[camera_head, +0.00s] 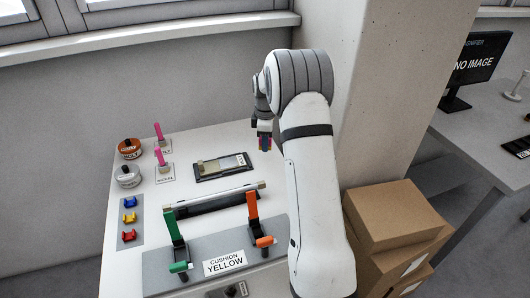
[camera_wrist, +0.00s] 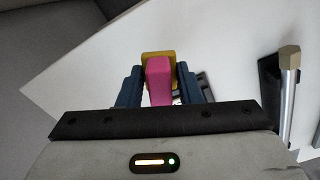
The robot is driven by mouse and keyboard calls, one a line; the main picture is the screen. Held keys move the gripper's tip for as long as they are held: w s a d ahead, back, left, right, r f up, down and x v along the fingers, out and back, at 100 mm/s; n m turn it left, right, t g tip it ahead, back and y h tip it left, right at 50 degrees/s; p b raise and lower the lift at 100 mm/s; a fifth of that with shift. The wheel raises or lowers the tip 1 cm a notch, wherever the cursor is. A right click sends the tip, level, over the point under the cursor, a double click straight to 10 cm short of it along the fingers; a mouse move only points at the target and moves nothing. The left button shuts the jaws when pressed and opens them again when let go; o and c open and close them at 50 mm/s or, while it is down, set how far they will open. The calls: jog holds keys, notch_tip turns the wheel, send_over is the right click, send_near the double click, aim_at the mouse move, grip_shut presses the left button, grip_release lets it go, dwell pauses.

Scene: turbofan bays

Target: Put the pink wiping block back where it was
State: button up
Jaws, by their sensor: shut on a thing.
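My gripper (camera_wrist: 159,88) is shut on the pink wiping block (camera_wrist: 159,75), seen between the dark blue fingers in the wrist view. A mustard-yellow part (camera_wrist: 158,55) shows just beyond the pink, seemingly at its far end. In the head view my gripper (camera_head: 265,141) is held above the back right of the white table (camera_head: 225,142); only a small patch of colour shows between its fingers. Two pink upright handles (camera_head: 159,132) (camera_head: 160,157) stand by printed labels at the back left. A dark tray (camera_head: 222,166) with a grey plate and a tan block lies left of and below my gripper in the picture.
Two lidded pots (camera_head: 129,148) (camera_head: 128,176) stand at the left edge. A grey strip (camera_head: 130,228) holds yellow, blue and red pieces. A fixture with green and orange levers (camera_head: 215,262) stands in front, behind it a metal bar (camera_head: 215,197). Cardboard boxes (camera_head: 395,225) stand right, near a pillar.

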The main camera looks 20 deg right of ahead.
aim_at(265, 157)
jog(key=shift+f, duration=2.2)
jog(key=shift+f, duration=0.2)
jog(key=o, duration=0.9)
jog(key=shift+r, duration=0.1)
jog(key=shift+o, duration=0.2)
notch_tip(265, 157, up, 12)
jog(key=shift+r, duration=0.1)
jog(key=s+a+r+m+t, duration=0.1)
jog(key=s+a+r+m, duration=0.2)
jog(key=s, duration=0.5)
jog(key=s+a+r+m, duration=0.3)
jog(key=s+a, duration=0.1)
jog(key=s, duration=0.4)
jog(key=s+a+r+m+t, duration=0.1)
jog(key=s+a+r+m, duration=0.2)
jog(key=s, duration=0.6)
jog(key=s+a+f+m, duration=0.2)
jog(key=s+f+m, duration=0.1)
jog(key=s, duration=0.7)
jog(key=shift+s+f+m+t, duration=0.3)
jog(key=shift+f+m+t, duration=0.1)
jog(key=shift+m, duration=0.2)
